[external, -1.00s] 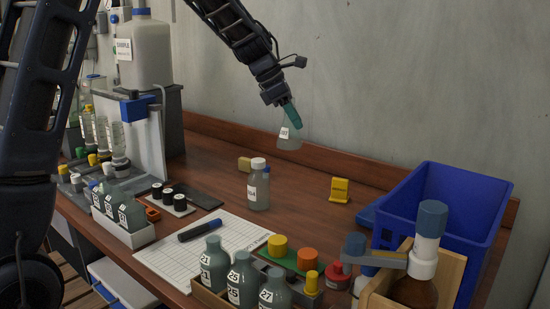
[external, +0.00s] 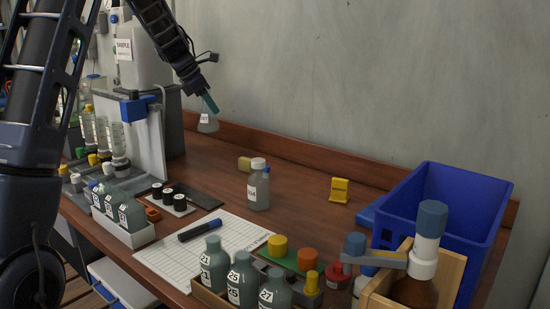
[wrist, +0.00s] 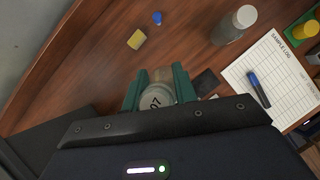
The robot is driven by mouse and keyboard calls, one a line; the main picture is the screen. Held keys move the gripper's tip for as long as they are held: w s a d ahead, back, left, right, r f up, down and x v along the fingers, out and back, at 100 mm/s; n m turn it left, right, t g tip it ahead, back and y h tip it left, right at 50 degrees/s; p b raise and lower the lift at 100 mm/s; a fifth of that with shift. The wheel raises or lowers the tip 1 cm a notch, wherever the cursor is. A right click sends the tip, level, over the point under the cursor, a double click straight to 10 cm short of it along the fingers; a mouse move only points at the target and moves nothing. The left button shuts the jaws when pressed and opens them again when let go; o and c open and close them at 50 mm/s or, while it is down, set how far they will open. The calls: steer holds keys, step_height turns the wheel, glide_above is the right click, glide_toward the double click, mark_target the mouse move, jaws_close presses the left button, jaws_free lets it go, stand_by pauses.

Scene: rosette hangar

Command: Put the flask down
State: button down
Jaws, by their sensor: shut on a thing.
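The flask (external: 208,124) is a small clear conical vessel with a white label, held above the back left of the wooden table. My gripper (external: 210,104) has green fingers and is shut on the flask's upper part. In the wrist view the flask (wrist: 157,97) sits between the two green fingers (wrist: 159,88), and its label reads what looks like 07. The flask is clear of the tabletop (external: 225,180) in the external view.
A white-capped bottle (external: 259,188) stands mid-table, with a small yellow block (external: 244,164) behind it. A sheet of paper with a marker (external: 200,230) lies in front. A blue bin (external: 440,205) is at right. Dispensers and a stand (external: 150,130) are at left.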

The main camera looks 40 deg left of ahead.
step_height(320, 180, down, 19)
steer(key=shift+r, duration=0.15)
stand_by(0.5)
steer(key=c, duration=1.1)
jaws_free()
steer(key=v, duration=1.2)
